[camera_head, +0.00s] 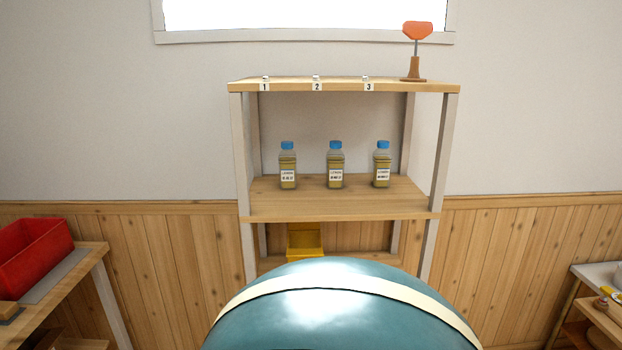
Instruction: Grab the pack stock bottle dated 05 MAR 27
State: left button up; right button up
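Three similar bottles with blue caps, yellowish contents and white labels stand upright in a row on the middle shelf (350,205). They are the left bottle (288,164), the middle bottle (335,163) and the right bottle (382,163). Each label carries dark print, but it is too small to read, so I cannot tell which is dated 05 MAR 27. Number tags 1 (264,86), 2 (317,85) and 3 (368,86) sit on the top board's front edge, roughly above the bottles. Neither of my grippers is in view.
A large teal rounded form with a cream band (340,310) fills the bottom middle. A yellow bin (305,243) is on the lower shelf. An orange-topped stand (416,50) is on top. A red crate (32,255) sits on a left table; another shelf (598,315) is at right.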

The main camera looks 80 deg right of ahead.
aim_at(382, 157)
jog(key=z, duration=2.75)
